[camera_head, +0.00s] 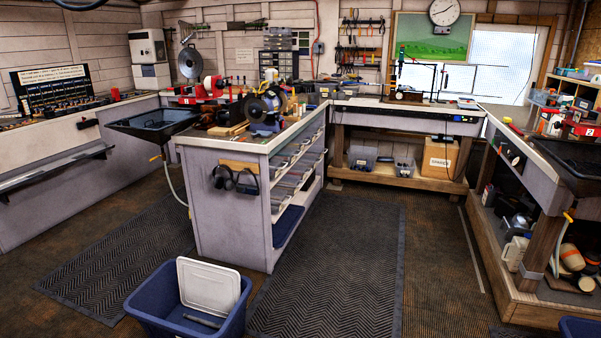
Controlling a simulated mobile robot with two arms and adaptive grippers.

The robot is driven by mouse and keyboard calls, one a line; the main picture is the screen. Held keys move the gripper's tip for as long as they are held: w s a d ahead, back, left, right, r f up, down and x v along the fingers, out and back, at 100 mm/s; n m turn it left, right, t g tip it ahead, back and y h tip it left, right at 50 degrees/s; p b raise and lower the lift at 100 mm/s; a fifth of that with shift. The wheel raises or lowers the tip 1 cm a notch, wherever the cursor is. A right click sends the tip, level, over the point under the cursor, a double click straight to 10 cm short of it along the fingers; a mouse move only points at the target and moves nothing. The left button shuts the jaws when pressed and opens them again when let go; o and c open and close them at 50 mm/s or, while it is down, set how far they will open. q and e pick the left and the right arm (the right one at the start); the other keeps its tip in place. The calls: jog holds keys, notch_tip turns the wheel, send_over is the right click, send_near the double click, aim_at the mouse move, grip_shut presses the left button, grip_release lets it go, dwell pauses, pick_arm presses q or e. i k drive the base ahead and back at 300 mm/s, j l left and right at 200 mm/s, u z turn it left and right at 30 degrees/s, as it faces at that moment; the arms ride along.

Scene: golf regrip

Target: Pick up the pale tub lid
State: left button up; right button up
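The pale tub lid (208,287) is a whitish, rounded rectangular panel. It stands tilted in a blue tub (160,318) on the floor at the bottom of the head view, left of the middle. Its upper edge rises above the tub's rim, and its lower edge is down inside the tub. A grey bar-like item (201,321) lies in the tub in front of the lid. The tub's front is cut off by the picture's bottom edge. Neither of my grippers shows in this view.
Dark ribbed mats (335,262) cover clear floor right of the tub. A central workbench (226,205) with tools on top stands behind it. A right-hand bench (522,262) has a low wooden shelf. Another blue tub (580,328) shows partly at the bottom right corner.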

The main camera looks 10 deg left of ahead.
aim_at(208, 288)
jog(key=i+l+u, duration=0.1)
jog(key=i+u, duration=0.25)
jog(key=i, duration=0.25)
jog(key=i+l+u, duration=0.4)
jog(key=i, duration=0.2)
jog(key=i+l+u, duration=0.35)
jog(key=i, duration=0.2)
